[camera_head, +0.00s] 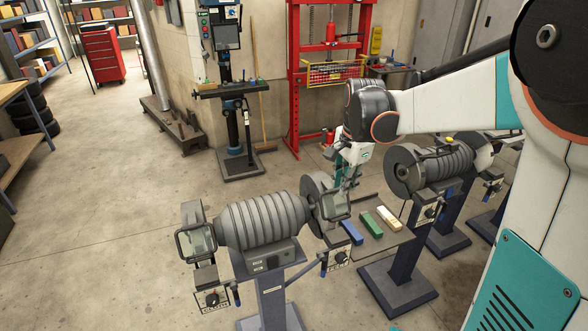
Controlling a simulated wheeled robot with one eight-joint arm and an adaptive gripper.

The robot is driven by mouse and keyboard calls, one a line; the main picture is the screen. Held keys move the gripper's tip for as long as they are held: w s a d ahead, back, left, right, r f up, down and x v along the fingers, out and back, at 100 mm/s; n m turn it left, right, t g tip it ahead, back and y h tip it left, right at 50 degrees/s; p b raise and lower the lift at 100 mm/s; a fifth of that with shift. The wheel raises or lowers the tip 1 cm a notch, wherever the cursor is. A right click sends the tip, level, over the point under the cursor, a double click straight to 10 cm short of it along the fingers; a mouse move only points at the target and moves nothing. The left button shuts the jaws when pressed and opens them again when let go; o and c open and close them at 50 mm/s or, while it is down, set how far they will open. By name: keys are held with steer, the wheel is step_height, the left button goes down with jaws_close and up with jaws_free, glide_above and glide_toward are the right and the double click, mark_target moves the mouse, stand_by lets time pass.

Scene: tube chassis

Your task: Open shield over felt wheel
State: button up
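A ribbed grey bench grinder (262,222) stands on a blue-grey pedestal in the lower middle. At its right end is a grey round wheel (314,192), perhaps the felt wheel, with a framed clear shield (334,206) in front of it. A second framed shield (196,241) sits at the left end; the wheel behind it is mostly hidden. My gripper (346,186) hangs down from my arm just above and beside the right-hand shield. Its fingers are small and overlap the wheel and shield edge, so I cannot tell contact or opening.
A tray (398,240) right of the grinder holds blue, green and white bars. More grinders (443,166) on pedestals stand to the right. A drill press (232,100) and red press frame (294,80) stand behind. The floor at left is clear.

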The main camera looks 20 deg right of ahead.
steer(key=d+m, duration=0.1)
steer(key=d, duration=0.1)
steer(key=b, duration=0.2)
glide_toward(342, 218)
steer(key=f, duration=0.2)
steer(key=w+f, duration=0.1)
steer(key=f, duration=0.4)
steer(key=shift+w+f, duration=0.2)
steer(key=shift+f, duration=0.1)
steer(key=shift+c, duration=0.6)
jaws_close()
